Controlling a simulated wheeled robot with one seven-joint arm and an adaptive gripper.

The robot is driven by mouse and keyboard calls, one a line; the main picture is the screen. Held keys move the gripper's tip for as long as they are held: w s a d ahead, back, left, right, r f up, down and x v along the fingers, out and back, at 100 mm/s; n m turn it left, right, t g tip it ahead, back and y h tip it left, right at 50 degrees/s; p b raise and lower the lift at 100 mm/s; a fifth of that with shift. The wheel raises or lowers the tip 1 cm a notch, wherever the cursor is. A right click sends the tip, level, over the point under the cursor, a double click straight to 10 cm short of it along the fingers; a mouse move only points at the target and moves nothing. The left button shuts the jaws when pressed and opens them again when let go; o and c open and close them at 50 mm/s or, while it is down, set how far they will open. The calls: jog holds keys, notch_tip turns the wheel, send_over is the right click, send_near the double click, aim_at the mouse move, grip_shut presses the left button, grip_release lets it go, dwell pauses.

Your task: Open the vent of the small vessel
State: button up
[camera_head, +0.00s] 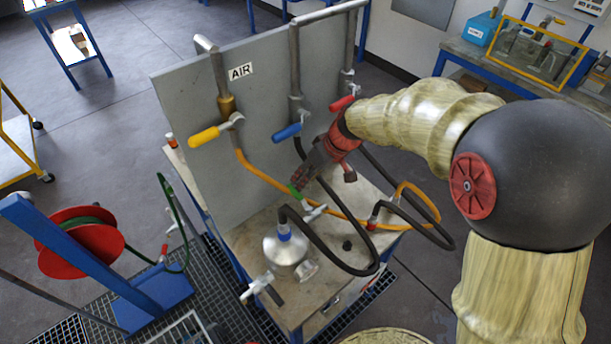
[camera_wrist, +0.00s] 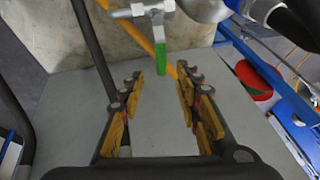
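The small vessel (camera_head: 286,249) is a silvery metal flask standing on the bench, with a blue collar and a black hose on top. Part of it shows at the top of the wrist view (camera_wrist: 203,8). A metal valve (camera_wrist: 140,10) with a green handle (camera_wrist: 160,58) sits beside it; the green handle also shows in the head view (camera_head: 295,191). My gripper (camera_wrist: 160,82) is open, its yellow-padded fingers on either side of an empty gap. The green handle lies just beyond the fingertips, roughly centred between them. In the head view my gripper (camera_head: 304,176) partly hides the valve area.
An upright grey panel (camera_head: 190,130) marked AIR carries pipes with a yellow handle (camera_head: 204,135), a blue handle (camera_head: 287,132) and a red handle (camera_head: 341,103). An orange hose (camera_head: 262,178) and black hoses cross the bench near my gripper. A red hose reel (camera_head: 80,243) stands left.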

aim_at(296, 191)
jog(key=b+x, duration=0.1)
jog(key=x, duration=0.6)
jog(key=shift+f, duration=0.2)
jog(key=shift+s, duration=0.1)
jog(key=shift+c, duration=0.3)
jog(key=c, duration=0.7)
grip_shut()
